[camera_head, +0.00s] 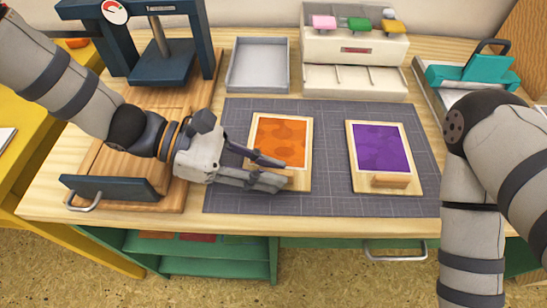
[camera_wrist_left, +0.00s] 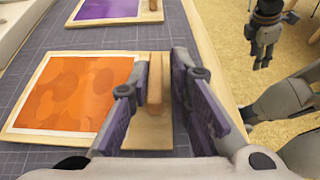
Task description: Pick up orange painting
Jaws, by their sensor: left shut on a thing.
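The orange painting (camera_head: 282,140) is a square orange picture on a pale wooden board with a small wooden handle block, lying flat on the grey mat. It also fills the left of the left wrist view (camera_wrist_left: 70,92). My left gripper (camera_head: 284,170) is at the board's front edge, its fingers shut on the handle block (camera_wrist_left: 155,84), one on each side. The fingers partly hide the block in the head view. My right gripper (camera_wrist_left: 262,52) shows small in the left wrist view, away from the table; its finger gap is unclear.
A purple painting (camera_head: 382,147) with a similar handle lies to the right on the grey mat (camera_head: 330,190). Behind are an empty grey tray (camera_head: 258,65) and a white stand with stamp pads (camera_head: 353,48). A dark press (camera_head: 165,62) stands left; a teal device (camera_head: 470,72) stands right.

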